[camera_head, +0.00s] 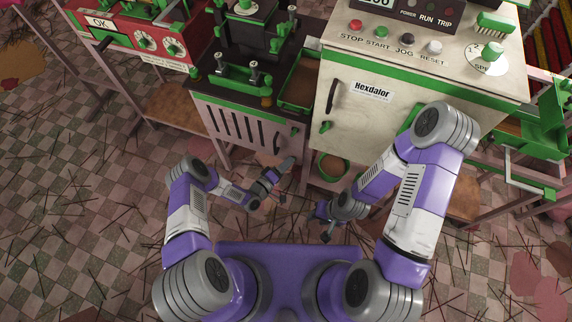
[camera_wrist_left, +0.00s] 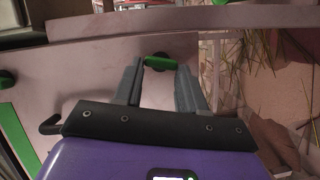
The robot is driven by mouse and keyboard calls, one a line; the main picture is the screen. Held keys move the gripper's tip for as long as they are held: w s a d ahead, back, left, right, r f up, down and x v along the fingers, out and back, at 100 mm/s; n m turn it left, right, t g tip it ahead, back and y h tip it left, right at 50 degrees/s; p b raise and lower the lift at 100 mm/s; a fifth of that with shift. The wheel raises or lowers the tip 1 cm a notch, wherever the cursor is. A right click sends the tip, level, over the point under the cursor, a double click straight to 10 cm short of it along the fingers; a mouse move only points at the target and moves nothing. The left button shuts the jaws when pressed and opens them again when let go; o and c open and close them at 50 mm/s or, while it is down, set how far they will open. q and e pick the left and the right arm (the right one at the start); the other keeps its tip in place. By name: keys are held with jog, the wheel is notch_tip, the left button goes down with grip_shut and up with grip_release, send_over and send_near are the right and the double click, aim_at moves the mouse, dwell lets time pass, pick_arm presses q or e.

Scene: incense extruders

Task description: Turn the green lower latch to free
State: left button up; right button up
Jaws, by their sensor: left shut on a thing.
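The green lower latch (camera_wrist_left: 160,62) shows as a small green bar on a pale panel in the left wrist view. My left gripper (camera_wrist_left: 161,80) has one finger on each side of it and is shut on it. In the head view my left gripper (camera_head: 290,162) is low by the front left edge of the pale Hexdalor cabinet (camera_head: 365,125), and hides the lower latch. A green upper latch (camera_head: 325,127) sits higher on that door. My right gripper (camera_head: 324,223) hangs above the floor, fingers apart and empty.
A black door handle (camera_head: 331,97) is on the cabinet door. A round green-rimmed container (camera_head: 333,166) is under the cabinet. Thin sticks litter the checkered floor.

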pick_arm(q)
jog(key=shift+s+d, duration=0.1)
jog(key=o, duration=1.1)
jog(key=shift+c, duration=0.2)
jog(key=p+v, duration=0.2)
jog(key=v, duration=0.5)
jog(key=shift+s+a, duration=0.2)
jog(key=s+a+r+m+g+y+p, duration=0.3)
jog(key=s+r+g+y+p, duration=0.3)
jog(key=s+r+g, duration=0.6)
jog(key=s+r+m+p, duration=0.1)
jog(key=s+r, duration=0.4)
jog(key=shift+m+y, duration=0.3)
jog(key=shift+m, duration=0.1)
